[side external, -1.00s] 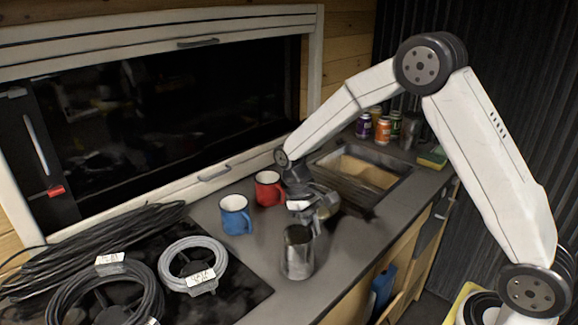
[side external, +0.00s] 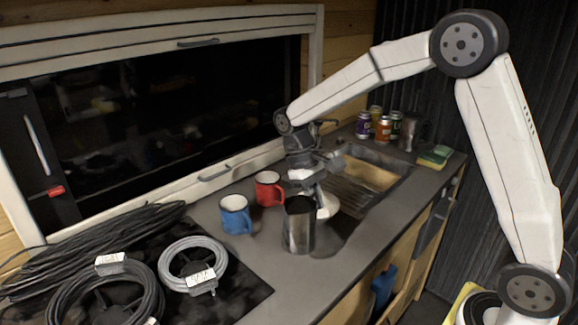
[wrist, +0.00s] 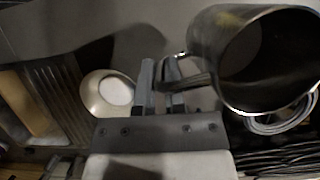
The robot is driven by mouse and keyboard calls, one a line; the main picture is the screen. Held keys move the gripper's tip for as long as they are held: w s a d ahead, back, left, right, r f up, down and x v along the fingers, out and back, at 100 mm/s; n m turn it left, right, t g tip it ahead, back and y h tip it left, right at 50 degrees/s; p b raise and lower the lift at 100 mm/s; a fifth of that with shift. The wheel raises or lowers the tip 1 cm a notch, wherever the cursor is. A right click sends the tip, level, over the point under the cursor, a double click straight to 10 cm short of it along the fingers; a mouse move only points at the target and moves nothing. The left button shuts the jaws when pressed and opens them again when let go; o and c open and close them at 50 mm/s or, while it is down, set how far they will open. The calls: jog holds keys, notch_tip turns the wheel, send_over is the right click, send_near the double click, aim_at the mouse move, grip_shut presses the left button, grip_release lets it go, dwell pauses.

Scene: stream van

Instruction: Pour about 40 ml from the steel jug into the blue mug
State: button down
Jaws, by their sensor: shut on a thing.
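The steel jug (side external: 299,228) is upright, right of the blue mug and apart from it. It appears to be held above the counter. My gripper (side external: 308,190) is on the jug's far side in the side view. In the wrist view my gripper (wrist: 166,98) is shut on the handle of the jug (wrist: 225,85). The jug's inside looks dark, and its liquid level cannot be told. The blue mug (side external: 235,216) stands upright on the counter with its opening up. Its inside is barely visible, and I cannot make it out in the wrist view.
A red mug (side external: 267,189) stands just behind the blue mug. Cable coils (side external: 193,262) lie at front left. A pale round object (side external: 328,205) is behind the jug, near the sink (side external: 372,172). Several cans (side external: 383,130) stand at the back.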

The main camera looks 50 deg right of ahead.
notch_tip(320, 180, up, 3)
jog(key=shift+f, duration=0.1)
jog(key=w+a+m+t+y, duration=0.1)
jog(key=w+a+m+t, duration=0.35)
jog(key=a+m, duration=0.75)
jog(key=w+a+m+t+y, duration=0.1)
jog(key=w+a+m+t, duration=0.4)
jog(key=m, duration=1.3)
jog(key=shift+g, duration=0.45)
jog(key=shift+s+x, duration=0.2)
jog(key=shift+x, duration=0.7)
jog(key=shift+s+x, duration=0.15)
jog(key=shift+x, duration=0.75)
jog(key=shift+s+x, duration=0.2)
jog(key=shift+x, duration=0.7)
jog(key=shift+a+f, duration=0.1)
